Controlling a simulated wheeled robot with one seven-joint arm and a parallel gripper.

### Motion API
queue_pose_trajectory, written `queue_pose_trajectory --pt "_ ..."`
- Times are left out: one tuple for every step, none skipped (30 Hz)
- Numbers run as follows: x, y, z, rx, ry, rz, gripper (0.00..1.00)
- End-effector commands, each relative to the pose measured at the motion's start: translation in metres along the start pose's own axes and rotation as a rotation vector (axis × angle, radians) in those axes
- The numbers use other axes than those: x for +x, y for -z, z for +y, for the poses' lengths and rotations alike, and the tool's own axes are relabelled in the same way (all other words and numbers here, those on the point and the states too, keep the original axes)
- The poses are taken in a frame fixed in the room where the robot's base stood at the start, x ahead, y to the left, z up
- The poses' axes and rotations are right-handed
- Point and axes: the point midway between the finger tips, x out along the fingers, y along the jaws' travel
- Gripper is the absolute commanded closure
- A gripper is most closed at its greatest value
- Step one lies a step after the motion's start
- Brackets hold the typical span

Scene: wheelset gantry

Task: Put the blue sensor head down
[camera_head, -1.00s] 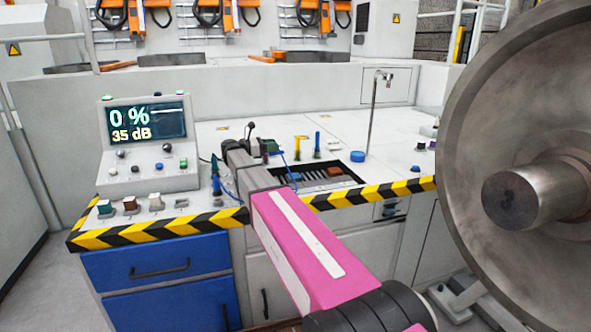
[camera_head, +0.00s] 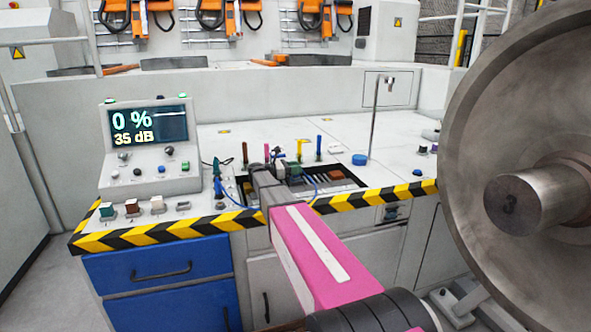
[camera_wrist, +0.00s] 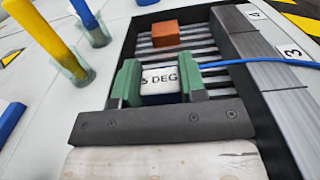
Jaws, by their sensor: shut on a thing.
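The blue sensor head (camera_wrist: 160,98) shows in the wrist view between my green jaw pads, with a white top marked "5 DEG", its first characters partly hidden. My gripper (camera_wrist: 160,82) is shut on it. A blue cable (camera_wrist: 245,62) runs from there to the right. In the head view my gripper (camera_head: 277,167) is over the left part of a dark slatted recess (camera_head: 352,184) in the bench top. The sensor head is mostly hidden there. In the wrist view the slats lie behind it; I cannot tell whether it touches them.
A brown-orange block (camera_wrist: 165,34) lies on the slats beyond my jaws. Yellow (camera_head: 299,150) and blue (camera_head: 318,147) upright sticks stand behind the recess. A console (camera_head: 150,150) reads 0 % and 35 dB at left. A large steel wheel (camera_head: 475,110) stands at right.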

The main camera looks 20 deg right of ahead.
Motion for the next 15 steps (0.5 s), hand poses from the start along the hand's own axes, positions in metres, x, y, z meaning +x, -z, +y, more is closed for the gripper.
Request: queue_pose_trajectory --pt "-0.0001 0.0017 0.0000 0.000 0.000 -0.001 0.88" --pt "-0.0001 0.0016 0.0000 0.000 0.000 -0.001 0.88" --pt "-0.0001 0.0012 0.0000 0.000 0.000 -0.001 0.88" --pt "-0.0001 0.0011 -0.0001 0.000 0.000 -0.001 0.88" --pt "-0.0001 0.0010 -0.0001 0.001 0.000 -0.001 0.88" --pt "-0.0001 0.0010 -0.0001 0.000 0.000 -0.001 0.88" --pt "-0.0001 0.0011 -0.0001 0.000 0.000 0.000 0.88" --pt "-0.0001 0.0015 0.0000 0.000 0.000 0.000 0.88" --pt "-0.0001 0.0025 0.0000 0.000 0.000 -0.001 0.88" --pt "-0.0001 0.0033 0.0000 0.000 0.000 0.000 0.88" --pt "-0.0001 0.0041 0.0000 0.000 0.000 0.000 0.88" --pt "-0.0001 0.0037 0.0000 0.000 0.000 0.000 0.49" --pt "-0.0001 0.0036 -0.0001 0.000 0.000 0.000 0.39" --pt "-0.0001 0.0036 -0.0001 0.000 0.000 0.000 0.36" --pt "-0.0001 0.0036 0.0000 0.000 0.000 0.000 0.36"
